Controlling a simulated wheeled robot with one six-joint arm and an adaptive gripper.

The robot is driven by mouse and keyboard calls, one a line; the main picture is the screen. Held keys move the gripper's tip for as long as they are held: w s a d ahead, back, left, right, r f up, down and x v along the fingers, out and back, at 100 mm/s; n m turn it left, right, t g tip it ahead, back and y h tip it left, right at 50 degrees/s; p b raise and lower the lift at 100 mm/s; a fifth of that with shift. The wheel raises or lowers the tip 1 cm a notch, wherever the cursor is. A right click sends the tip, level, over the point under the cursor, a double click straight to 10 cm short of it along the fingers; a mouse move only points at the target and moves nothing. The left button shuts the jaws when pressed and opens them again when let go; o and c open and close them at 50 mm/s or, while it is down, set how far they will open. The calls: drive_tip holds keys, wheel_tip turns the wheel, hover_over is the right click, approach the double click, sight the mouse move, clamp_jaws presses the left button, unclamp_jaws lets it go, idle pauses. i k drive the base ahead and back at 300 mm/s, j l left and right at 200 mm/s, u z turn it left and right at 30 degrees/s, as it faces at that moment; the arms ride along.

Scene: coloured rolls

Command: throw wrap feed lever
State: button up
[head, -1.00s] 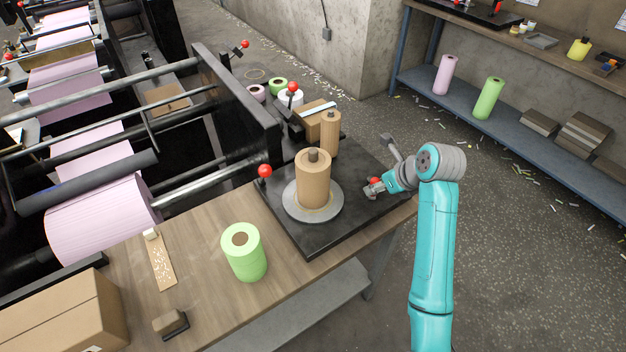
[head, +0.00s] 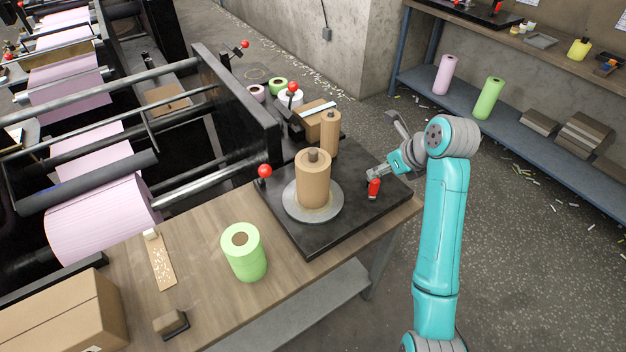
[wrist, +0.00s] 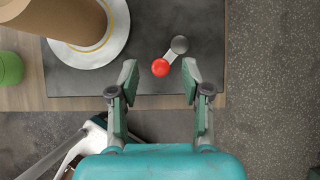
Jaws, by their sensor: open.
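A small lever with a red knob (head: 374,186) stands at the right part of the black base plate (head: 312,240). The wrist view shows its round red knob (wrist: 160,68) with a short light arm running to a dark grey round end (wrist: 179,45). How far the knob lies beyond the tips I cannot tell.
A brown roll (head: 313,182) stands on a round grey turntable (head: 330,212) on the plate, left of the lever. A thinner brown roll (head: 330,135) is behind it. A green roll (head: 240,262) stands on the wooden table. Open floor lies right of the table.

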sight(265, 170)
drive_tip(key=i+l, duration=0.15)
drive_tip(key=l, duration=0.2)
drive_tip(key=i+l, duration=0.2)
drive_tip(key=l, duration=0.15)
drive_tip(key=i+l, duration=0.15)
drive_tip(key=l, duration=0.15)
